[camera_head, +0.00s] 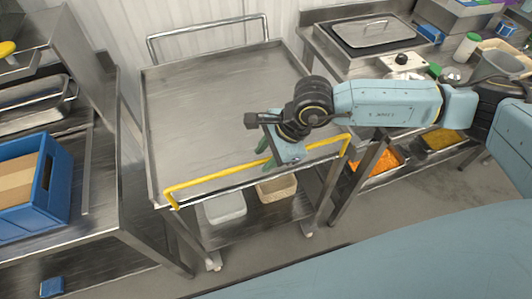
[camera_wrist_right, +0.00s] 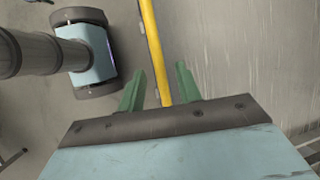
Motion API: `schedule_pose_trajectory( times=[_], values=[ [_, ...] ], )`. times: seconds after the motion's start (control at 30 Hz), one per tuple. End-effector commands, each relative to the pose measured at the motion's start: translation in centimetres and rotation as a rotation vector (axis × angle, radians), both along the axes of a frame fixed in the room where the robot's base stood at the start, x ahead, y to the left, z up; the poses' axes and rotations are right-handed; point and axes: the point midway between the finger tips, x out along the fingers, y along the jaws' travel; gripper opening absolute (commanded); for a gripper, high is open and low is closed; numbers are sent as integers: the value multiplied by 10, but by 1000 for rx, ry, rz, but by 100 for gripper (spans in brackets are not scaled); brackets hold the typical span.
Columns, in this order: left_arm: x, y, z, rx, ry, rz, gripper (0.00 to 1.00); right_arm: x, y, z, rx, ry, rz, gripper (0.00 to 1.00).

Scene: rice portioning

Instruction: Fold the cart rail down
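The cart (camera_head: 215,110) is a steel cart with a bare flat top. Its yellow rail (camera_head: 215,178) runs along the near edge and stands slightly raised above that edge, with short bent ends. My right gripper (camera_head: 265,154) is at the middle of the rail, with its green fingers pointing down. In the right wrist view the yellow rail (camera_wrist_right: 153,45) passes between the two open fingers of my right gripper (camera_wrist_right: 158,85), with a gap visible on both sides. My left gripper is in neither view.
A white bin (camera_head: 225,207) and a beige bin (camera_head: 277,188) sit on the cart's lower shelf. A shelf with a blue crate (camera_head: 50,205) stands at left. A counter with a lidded pan (camera_head: 375,32) stands at right, with orange food trays below.

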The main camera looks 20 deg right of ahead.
Motion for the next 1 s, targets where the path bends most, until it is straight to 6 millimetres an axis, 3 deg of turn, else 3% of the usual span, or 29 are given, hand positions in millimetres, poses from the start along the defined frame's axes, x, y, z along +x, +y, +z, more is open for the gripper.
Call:
schedule_pose_trajectory(
  times=[0.27, 0.53, 1.0],
  values=[
    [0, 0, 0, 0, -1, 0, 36, 0, 1, -1, 0, 0, 0, 34],
    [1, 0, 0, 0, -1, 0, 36, 0, 0, -1, 0, 0, 0, 0],
    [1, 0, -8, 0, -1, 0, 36, 5, 6, -2, 1, -19, 13, 0]
  ],
)
